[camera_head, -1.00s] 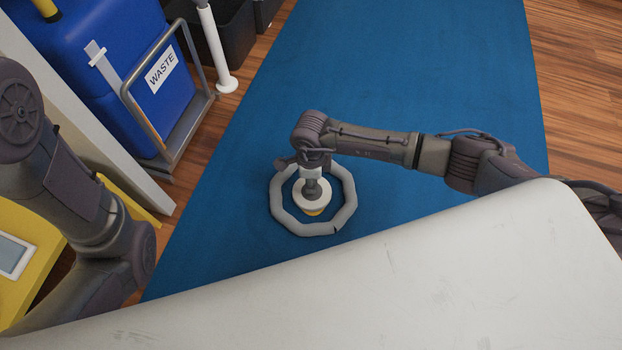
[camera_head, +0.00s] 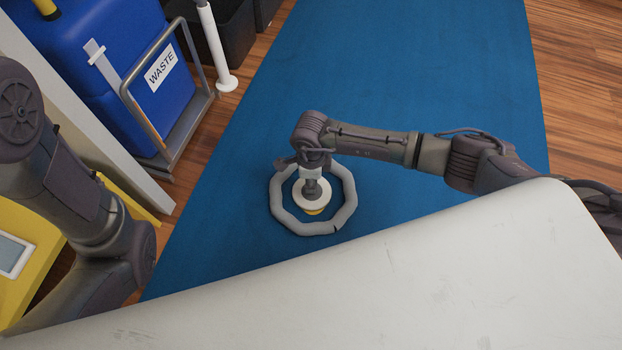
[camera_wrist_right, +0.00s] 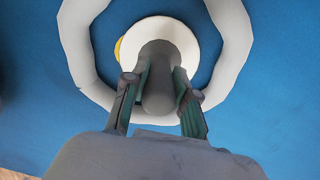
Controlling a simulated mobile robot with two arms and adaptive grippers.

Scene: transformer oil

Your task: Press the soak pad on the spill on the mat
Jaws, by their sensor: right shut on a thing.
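The soak pad (camera_head: 311,199) is a round white disc with a grey knob handle, inside the grey ring on the blue mat (camera_head: 400,80). In the right wrist view the pad (camera_wrist_right: 187,42) lies beyond my fingers. My right gripper (camera_wrist_right: 158,95) is shut on its grey handle (camera_wrist_right: 158,72). A yellow patch, which looks like the spill (camera_head: 314,211), shows at the pad's near edge. It also peeks out at the pad's left in the right wrist view (camera_wrist_right: 119,48). The pad covers the rest. I cannot tell how firmly the pad touches the mat. My left gripper is out of view.
A grey segmented ring (camera_head: 345,213) lies on the mat around the pad. A blue waste container (camera_head: 130,75) stands in a metal frame at the upper left. A yellow item with a screen (camera_head: 30,255) is at the left. The mat beyond the ring is clear.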

